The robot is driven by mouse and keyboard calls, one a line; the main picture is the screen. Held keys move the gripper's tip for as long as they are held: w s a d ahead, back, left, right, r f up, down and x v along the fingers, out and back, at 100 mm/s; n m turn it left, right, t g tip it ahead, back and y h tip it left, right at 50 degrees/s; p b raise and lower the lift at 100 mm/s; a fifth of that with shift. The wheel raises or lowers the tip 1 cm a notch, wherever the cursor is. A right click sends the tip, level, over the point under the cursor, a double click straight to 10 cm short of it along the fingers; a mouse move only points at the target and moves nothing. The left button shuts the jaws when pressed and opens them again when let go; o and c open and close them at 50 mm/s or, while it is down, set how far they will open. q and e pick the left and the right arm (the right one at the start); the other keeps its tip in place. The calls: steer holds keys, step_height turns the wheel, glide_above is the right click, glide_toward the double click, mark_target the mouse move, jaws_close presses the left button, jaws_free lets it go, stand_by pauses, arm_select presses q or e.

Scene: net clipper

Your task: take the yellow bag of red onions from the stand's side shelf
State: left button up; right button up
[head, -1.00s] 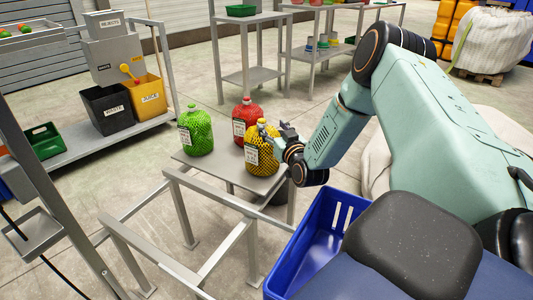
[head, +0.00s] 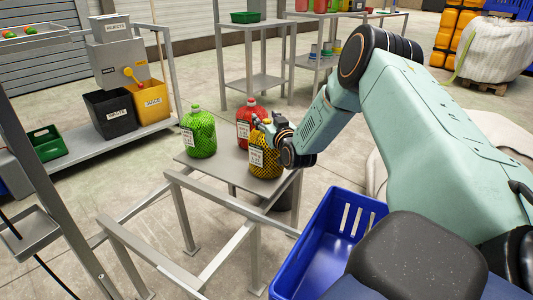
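The yellow bag of red onions (head: 264,163) stands upright on the stand's side shelf (head: 230,171), at its right end. It is a yellow net with dark contents and a white label. My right gripper (head: 266,130) is at the top of this bag and covers its neck. Whether its fingers are open or closed around the neck cannot be made out. A green net bag (head: 200,135) stands at the left of the shelf, and a red net bag (head: 247,118) stands behind the yellow one. My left gripper is out of view.
A blue crate (head: 292,276) sits below and right of the shelf. The grey stand frame (head: 150,245) lies in front. A trolley at left carries a black waste bin (head: 112,117) and a yellow juice bin (head: 150,101). Grey tables stand behind.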

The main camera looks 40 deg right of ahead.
steer(key=shift+s, duration=0.1)
jaws_close()
stand_by(0.4)
steer(key=shift+r, duration=0.1)
